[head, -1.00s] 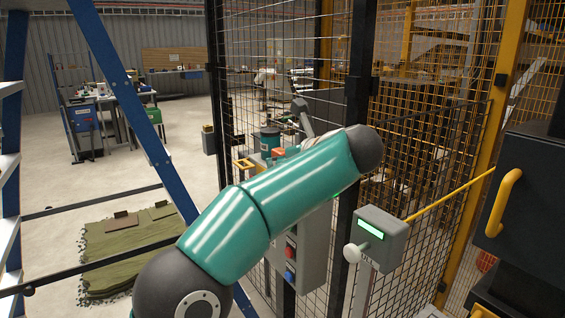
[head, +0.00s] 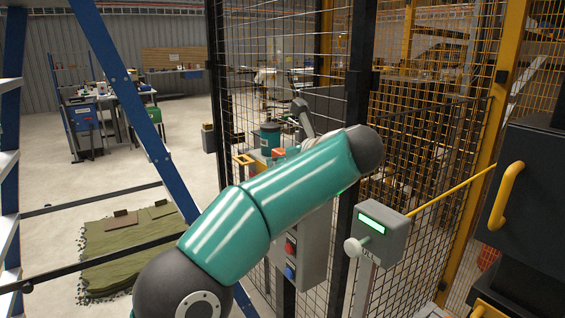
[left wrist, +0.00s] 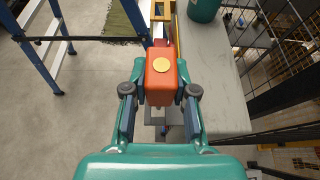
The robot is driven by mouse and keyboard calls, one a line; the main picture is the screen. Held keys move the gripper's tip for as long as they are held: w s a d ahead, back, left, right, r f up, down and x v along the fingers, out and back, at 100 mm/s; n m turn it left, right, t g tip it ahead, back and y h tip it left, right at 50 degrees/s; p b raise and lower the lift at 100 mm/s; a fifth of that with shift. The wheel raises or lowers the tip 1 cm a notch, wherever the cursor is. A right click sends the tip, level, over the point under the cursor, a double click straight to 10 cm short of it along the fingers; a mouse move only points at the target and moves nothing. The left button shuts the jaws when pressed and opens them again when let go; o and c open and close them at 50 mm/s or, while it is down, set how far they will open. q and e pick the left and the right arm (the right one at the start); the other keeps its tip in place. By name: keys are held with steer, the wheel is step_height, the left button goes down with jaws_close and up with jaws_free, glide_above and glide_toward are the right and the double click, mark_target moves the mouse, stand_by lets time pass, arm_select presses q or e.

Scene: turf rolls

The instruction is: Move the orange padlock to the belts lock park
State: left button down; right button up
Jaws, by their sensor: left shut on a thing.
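The orange padlock (left wrist: 160,85), a block with a round yellow disc on top, is between the fingers of my left gripper (left wrist: 160,93) in the left wrist view. The gripper is shut on it, one finger at each side. A small orange part of the padlock (head: 278,152) shows in the head view behind my teal arm, which hides most of the gripper. I cannot tell which fixture is the belts lock park. A yellow bracket (left wrist: 162,10) with red and white parts lies just beyond the padlock. My right gripper is out of view.
A grey cabinet (left wrist: 217,90) with a teal canister (left wrist: 203,10) on it stands beside the padlock. Mesh fencing (head: 430,150) runs close to the right. A grey box with a green display (head: 381,237) and a blue ladder frame (head: 128,95) flank my arm.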

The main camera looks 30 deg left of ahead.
arm_select(q)
steer(key=shift+f+b, duration=1.65)
steer(key=shift+f, duration=0.15)
steer(key=c, duration=0.8)
jaws_free()
steer(key=shift+c, duration=0.2)
steer(key=v, duration=1.2)
